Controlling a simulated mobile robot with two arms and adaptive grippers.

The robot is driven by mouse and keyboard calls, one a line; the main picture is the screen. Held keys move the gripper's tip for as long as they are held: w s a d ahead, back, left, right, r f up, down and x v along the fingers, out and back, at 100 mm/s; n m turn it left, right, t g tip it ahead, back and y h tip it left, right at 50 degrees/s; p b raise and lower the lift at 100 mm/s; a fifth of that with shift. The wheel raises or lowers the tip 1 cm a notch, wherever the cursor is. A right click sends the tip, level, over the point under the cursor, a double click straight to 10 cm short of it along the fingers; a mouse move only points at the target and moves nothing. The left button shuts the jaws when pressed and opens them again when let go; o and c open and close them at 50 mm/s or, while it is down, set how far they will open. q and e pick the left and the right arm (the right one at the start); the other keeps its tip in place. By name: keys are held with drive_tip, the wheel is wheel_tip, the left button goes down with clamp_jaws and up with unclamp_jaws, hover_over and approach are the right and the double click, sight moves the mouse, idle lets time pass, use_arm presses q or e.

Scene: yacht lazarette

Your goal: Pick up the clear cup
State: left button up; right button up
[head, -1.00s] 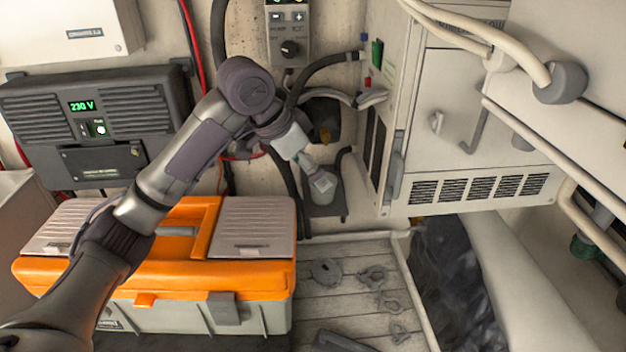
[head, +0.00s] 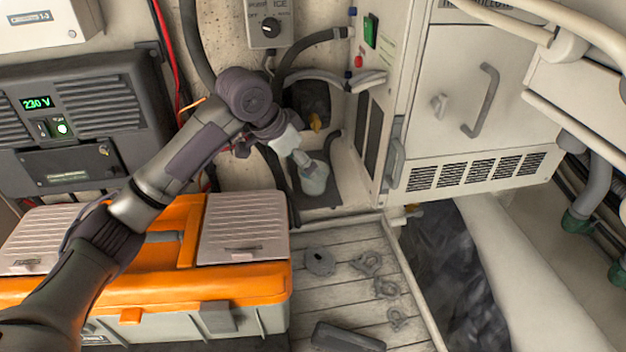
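A small pale, translucent cup-like thing (head: 315,181), which looks like the clear cup, is on the dark ledge at the foot of the back wall. My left gripper (head: 303,160) reaches down to it from the upper left, with its tip at the upper part of the cup. The fingers are small and overlap the cup, so I cannot tell whether they are closed on it or only beside it. My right gripper is out of view.
An orange-lidded toolbox (head: 180,289) stands below my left arm. A white cabinet (head: 471,90) with a handle and vents stands to the right. Grey metal fittings (head: 320,261) and a dark flat object (head: 347,338) lie on the plank floor. Hoses (head: 300,62) run along the wall.

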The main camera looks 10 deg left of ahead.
use_arm(q)
drive_tip(key=x, duration=0.4)
drive_tip(key=shift+s+d, duration=0.1)
drive_tip(key=shift+s, duration=0.05)
drive_tip(key=shift+w+d+f, duration=0.2)
drive_tip(key=shift+w+f, duration=0.1)
drive_tip(key=shift+f, duration=0.2)
drive_tip(key=c, duration=1.1)
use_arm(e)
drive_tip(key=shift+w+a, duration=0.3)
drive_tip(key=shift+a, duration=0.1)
use_arm(q)
drive_tip(key=shift+r, duration=0.15)
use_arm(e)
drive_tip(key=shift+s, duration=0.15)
